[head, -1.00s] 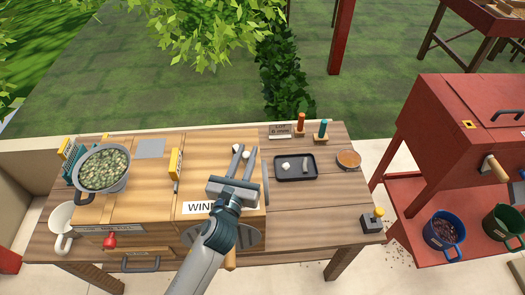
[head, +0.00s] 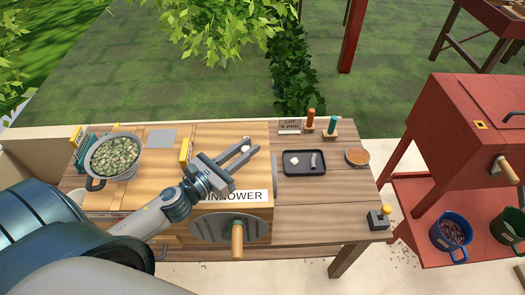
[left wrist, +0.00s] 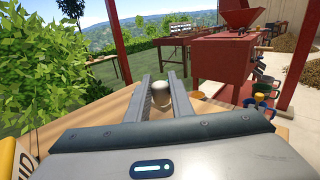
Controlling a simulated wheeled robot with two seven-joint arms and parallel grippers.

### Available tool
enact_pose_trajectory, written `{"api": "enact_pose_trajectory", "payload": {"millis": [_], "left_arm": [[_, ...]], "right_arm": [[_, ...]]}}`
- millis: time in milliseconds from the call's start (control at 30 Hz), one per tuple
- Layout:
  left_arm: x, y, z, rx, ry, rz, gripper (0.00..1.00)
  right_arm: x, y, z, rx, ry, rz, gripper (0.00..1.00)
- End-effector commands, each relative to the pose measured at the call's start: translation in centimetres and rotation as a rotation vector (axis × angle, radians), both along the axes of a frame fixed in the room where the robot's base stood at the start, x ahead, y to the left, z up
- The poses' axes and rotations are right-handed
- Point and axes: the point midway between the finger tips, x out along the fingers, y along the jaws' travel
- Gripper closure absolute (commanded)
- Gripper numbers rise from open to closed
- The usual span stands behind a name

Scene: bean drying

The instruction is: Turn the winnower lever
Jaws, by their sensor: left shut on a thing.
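The winnower (head: 185,150) is a wooden box with a WINNOWER label (head: 240,196) on its front edge. A round grey disc (head: 208,228) with a wooden handle (head: 237,240) sits on its front face. My left gripper (head: 247,149) is above the winnower's right end, its fingers pointing up and to the right. It is shut on a small pale rounded knob (head: 246,141), which also shows between the fingers in the left wrist view (left wrist: 161,93). What the knob is fixed to is hidden. The gripper is apart from the wooden handle. My right gripper is out of view.
A pot of green beans (head: 113,157) stands at the left of the table. A red machine (head: 475,125) stands beyond a gap, with a blue bucket (head: 450,232).

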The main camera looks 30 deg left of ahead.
Motion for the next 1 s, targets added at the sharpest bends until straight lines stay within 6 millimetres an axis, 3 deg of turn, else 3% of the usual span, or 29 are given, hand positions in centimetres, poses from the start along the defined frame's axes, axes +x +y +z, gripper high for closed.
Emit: {"api": "enact_pose_trajectory", "payload": {"millis": [667,700,733,1000], "left_arm": [[-0.44,0.89,0.04,-0.001,0.000,-0.048,1.00],[-0.44,0.89,0.04,-0.001,0.000,-0.048,0.70],[-0.44,0.89,0.03,-0.001,0.000,-0.048,0.63],[-0.45,0.86,0.00,0.000,0.000,-0.048,0.61]], "right_arm": [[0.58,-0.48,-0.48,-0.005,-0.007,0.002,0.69],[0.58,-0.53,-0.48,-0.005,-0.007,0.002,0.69],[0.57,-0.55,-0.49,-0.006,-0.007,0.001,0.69],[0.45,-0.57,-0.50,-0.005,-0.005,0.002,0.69]]}}
